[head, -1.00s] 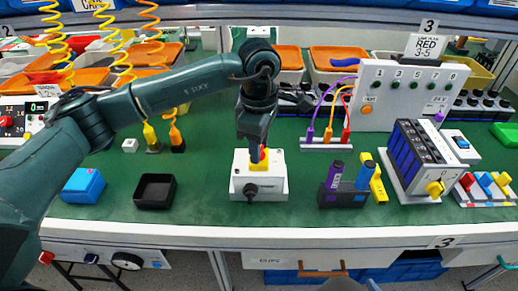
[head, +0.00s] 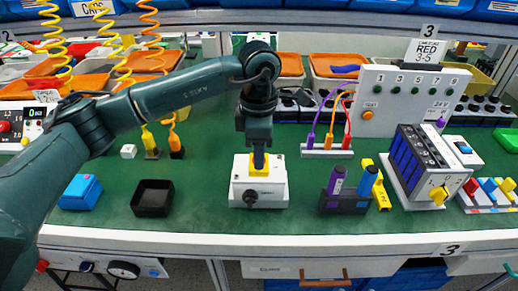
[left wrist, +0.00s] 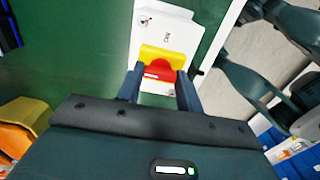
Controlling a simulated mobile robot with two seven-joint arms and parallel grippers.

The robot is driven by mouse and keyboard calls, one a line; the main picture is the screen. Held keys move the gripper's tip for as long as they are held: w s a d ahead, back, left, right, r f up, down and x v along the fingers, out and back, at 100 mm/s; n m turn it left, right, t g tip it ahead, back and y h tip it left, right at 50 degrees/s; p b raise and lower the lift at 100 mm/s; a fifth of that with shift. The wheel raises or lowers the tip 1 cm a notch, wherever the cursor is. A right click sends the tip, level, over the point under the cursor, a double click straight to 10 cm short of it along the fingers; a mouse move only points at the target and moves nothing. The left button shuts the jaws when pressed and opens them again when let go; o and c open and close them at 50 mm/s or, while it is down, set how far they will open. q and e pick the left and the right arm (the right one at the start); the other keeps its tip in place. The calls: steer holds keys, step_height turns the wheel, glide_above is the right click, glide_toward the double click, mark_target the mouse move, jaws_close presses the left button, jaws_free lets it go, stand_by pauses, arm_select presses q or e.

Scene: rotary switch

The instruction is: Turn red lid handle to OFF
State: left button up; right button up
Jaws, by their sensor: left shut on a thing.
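The white switch box (head: 238,190) stands on the green bench in front of my left arm, with a yellow base plate (head: 259,171) on top and a black knob (head: 250,198) on its front face. My left gripper (head: 259,158) points straight down over the yellow plate. In the left wrist view the red handle (left wrist: 160,70) sits between the two fingers, across the yellow plate (left wrist: 163,53), and the gripper is shut on it. An "ON" label (left wrist: 167,37) shows on the box top beyond the plate. In the head view the fingers hide the red handle. My right gripper is out of view.
A black tray (head: 153,198) and blue box (head: 81,191) lie to the left. Bare green bench surrounds the switch box.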

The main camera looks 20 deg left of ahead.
arm_select(q)
steer(key=o, duration=1)
steer(key=shift+r, duration=0.1)
step_height(320, 180, up, 13)
